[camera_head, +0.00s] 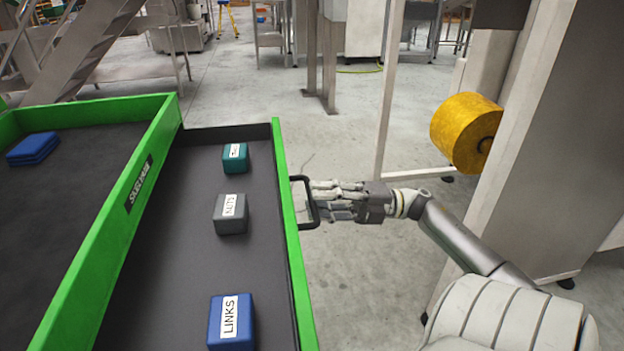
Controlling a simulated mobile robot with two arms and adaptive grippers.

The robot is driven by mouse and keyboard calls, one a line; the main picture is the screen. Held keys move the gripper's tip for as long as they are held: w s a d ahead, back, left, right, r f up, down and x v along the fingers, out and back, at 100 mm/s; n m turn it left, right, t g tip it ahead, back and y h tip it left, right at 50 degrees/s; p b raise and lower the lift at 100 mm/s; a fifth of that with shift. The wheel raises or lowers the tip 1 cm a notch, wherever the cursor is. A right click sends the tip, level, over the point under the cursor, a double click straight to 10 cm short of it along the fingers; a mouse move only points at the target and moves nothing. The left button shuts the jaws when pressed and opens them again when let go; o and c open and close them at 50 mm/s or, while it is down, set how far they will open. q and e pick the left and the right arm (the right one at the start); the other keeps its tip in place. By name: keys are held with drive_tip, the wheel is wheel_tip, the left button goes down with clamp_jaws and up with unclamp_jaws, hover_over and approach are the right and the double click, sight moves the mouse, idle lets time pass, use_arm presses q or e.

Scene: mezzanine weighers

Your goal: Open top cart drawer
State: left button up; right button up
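The top cart drawer (180,214) is pulled out to the right of the green cart body. It has a dark floor and a green front panel (291,235). A black loop handle (316,212) stands out from the front panel's right side. My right gripper (318,198) comes in from the right with its fingers at the handle's outer bar. The fingers overlap the bar, so I cannot tell whether they are closed around it. My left gripper is not in view.
In the drawer lie a teal box (235,164), a grey NUTS box (231,222) and a blue LINKS box (231,326). Blue pads (33,147) lie on the cart top (60,215). A yellow roll (463,131) hangs by a grey post at right.

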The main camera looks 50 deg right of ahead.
drive_tip(key=v, duration=1)
drive_tip(key=shift+w, duration=0.1)
